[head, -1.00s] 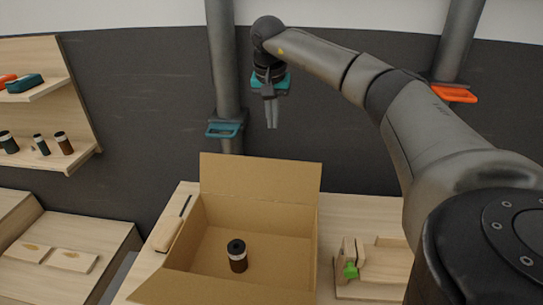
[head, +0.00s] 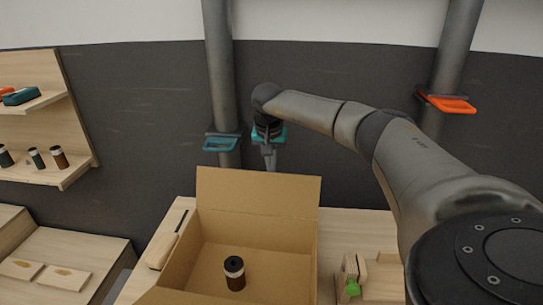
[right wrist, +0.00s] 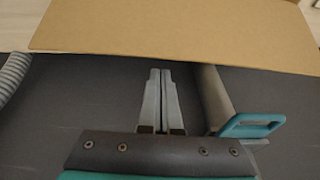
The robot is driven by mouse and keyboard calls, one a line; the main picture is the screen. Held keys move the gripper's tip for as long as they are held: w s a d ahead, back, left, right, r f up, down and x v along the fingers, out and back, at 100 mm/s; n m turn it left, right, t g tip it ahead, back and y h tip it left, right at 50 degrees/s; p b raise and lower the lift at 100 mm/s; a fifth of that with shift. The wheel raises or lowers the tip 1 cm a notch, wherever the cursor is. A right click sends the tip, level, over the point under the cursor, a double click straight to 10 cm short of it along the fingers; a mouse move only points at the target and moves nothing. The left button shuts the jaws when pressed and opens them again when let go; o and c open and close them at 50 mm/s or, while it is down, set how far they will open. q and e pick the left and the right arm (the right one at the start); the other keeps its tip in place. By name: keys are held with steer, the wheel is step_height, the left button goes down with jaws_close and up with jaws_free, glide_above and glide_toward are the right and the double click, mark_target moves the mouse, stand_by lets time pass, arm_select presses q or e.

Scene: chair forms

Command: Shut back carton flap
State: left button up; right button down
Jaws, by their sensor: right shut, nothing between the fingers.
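The open cardboard carton (head: 262,259) stands on the wooden table. Its back flap (head: 258,192) stands up at the far side and leans back a little. The flap also fills the top of the right wrist view (right wrist: 175,32). My right gripper (head: 270,164) is shut and empty, pointing down behind the flap's top edge. In the right wrist view the closed fingers (right wrist: 161,75) end just short of the flap's edge; contact is not clear. My left gripper is not in view.
A wooden block holder with a green piece (head: 352,288) is right of the carton. A slim wooden piece (head: 163,247) lies on the left. Shelves with jars (head: 36,158) stand further left. Pipes with a teal handle (head: 221,143) and orange handle (head: 450,104) rise behind.

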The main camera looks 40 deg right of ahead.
steer(key=shift+s+a+r+p, duration=0.2)
steer(key=shift+s+a+r, duration=0.1)
steer(key=shift+s+a, duration=0.15)
steer(key=shift+s+a+r+p, duration=0.15)
steer(key=shift+s+a+r, duration=0.15)
steer(key=shift+a, duration=0.2)
steer(key=shift+f, duration=0.1)
